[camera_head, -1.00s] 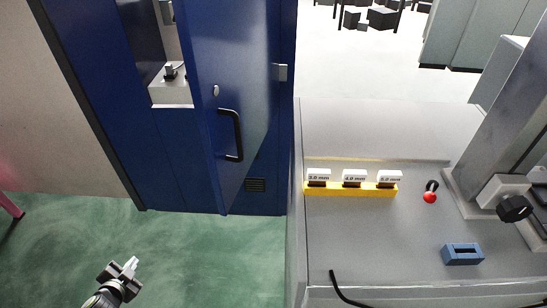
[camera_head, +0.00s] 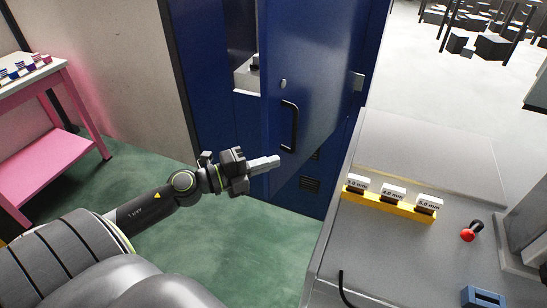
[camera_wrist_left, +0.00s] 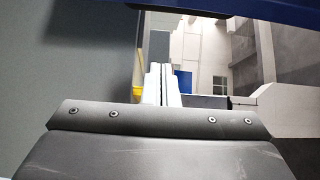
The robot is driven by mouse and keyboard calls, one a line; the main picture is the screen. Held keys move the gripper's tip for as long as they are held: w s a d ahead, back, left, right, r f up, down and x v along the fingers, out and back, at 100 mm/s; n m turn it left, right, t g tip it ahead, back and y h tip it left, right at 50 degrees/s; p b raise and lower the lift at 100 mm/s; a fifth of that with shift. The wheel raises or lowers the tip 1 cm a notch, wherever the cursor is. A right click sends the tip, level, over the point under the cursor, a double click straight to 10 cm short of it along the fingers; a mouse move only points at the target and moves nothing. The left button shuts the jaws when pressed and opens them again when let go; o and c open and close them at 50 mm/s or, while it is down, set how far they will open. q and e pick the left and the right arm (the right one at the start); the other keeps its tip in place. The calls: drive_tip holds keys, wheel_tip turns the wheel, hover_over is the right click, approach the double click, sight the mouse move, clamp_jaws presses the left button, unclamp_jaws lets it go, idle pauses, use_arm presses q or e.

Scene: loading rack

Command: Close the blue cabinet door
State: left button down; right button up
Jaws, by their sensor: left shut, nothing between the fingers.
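The blue cabinet door (camera_head: 325,75) stands ajar in the head view, with the cabinet's inside (camera_head: 247,70) showing through a gap at its left edge. Its black handle (camera_head: 289,125) is on the outer face. My left gripper (camera_head: 270,163) is shut and empty, pointing right near the lower part of the door, below the handle. I cannot tell whether the fingertips touch the door. The shut fingers (camera_wrist_left: 162,85) also show upright in the left wrist view. My right gripper is not in view.
A grey bench (camera_head: 420,150) at right carries a yellow block holder (camera_head: 388,206), a red knob (camera_head: 468,235) and a blue block (camera_head: 483,297). A pink table (camera_head: 40,145) stands at far left. Green floor (camera_head: 225,235) lies open between.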

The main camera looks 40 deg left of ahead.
sight(294, 148)
use_arm(q)
drive_tip(key=w+p, duration=0.1)
drive_tip(key=w, duration=0.1)
drive_tip(key=w+d+p, duration=0.1)
drive_tip(key=w, duration=0.2)
drive_tip(key=w+p, duration=0.1)
drive_tip(key=w, duration=0.2)
drive_tip(key=shift+w+d+p, duration=0.15)
drive_tip(key=shift+d+p, duration=0.15)
drive_tip(key=shift+d, duration=0.05)
drive_tip(key=shift+w+a, duration=0.1)
drive_tip(key=shift+a, duration=0.35)
